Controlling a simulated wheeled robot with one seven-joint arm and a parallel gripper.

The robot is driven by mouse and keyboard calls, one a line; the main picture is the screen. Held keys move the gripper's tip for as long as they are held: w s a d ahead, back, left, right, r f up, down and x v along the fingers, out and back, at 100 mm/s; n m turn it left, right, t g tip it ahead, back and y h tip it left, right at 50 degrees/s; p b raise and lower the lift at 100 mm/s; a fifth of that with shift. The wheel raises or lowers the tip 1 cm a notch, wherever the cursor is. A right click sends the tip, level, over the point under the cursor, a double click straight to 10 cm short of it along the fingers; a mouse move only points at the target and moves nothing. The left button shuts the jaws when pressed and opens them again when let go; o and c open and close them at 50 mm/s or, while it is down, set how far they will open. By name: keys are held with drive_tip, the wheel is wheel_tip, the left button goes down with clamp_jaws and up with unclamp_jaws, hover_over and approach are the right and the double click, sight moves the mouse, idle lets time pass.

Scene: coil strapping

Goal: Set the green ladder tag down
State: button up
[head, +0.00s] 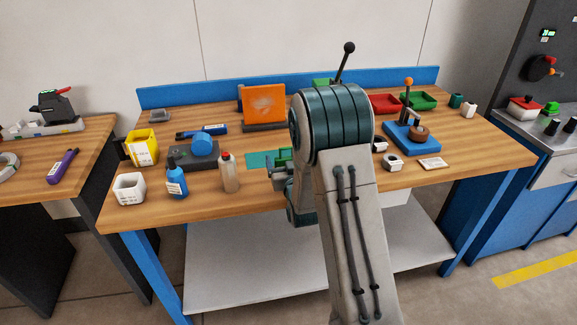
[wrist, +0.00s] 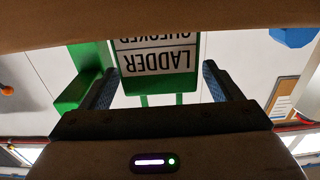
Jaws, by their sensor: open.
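The green ladder tag (wrist: 158,62) shows in the wrist view, with a white face whose "LADDER" lettering appears upside down. My gripper (wrist: 160,76) is open, with one finger on each side of the tag. Narrow gaps seem to show between the fingers and the tag's edges. In the head view my gripper (head: 279,174) is low over the front middle of the workbench, partly hidden by my arm. A green piece (head: 284,154) shows just beside it; I cannot tell whether this is the tag or its holder.
A teal mat (head: 259,160) lies left of my gripper. A clear-brown bottle (head: 229,176) and a blue bottle (head: 176,182) stand further left. An orange panel (head: 262,103) stands behind. A blue fixture (head: 409,137) is at right. Bare wood shows along the front edge.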

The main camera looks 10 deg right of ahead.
drive_tip(key=shift+r, duration=0.25)
drive_tip(key=s+p, duration=0.4)
drive_tip(key=s, duration=0.7)
drive_tip(key=shift+s+p, duration=0.35)
drive_tip(key=shift+s, duration=0.05)
drive_tip(key=s+r+g, duration=0.6)
drive_tip(key=s+g, duration=0.1)
drive_tip(key=s, duration=0.5)
drive_tip(key=s+r+g, duration=0.6)
drive_tip(key=s+g, duration=0.2)
drive_tip(key=s, duration=0.5)
drive_tip(key=shift+r, duration=0.15)
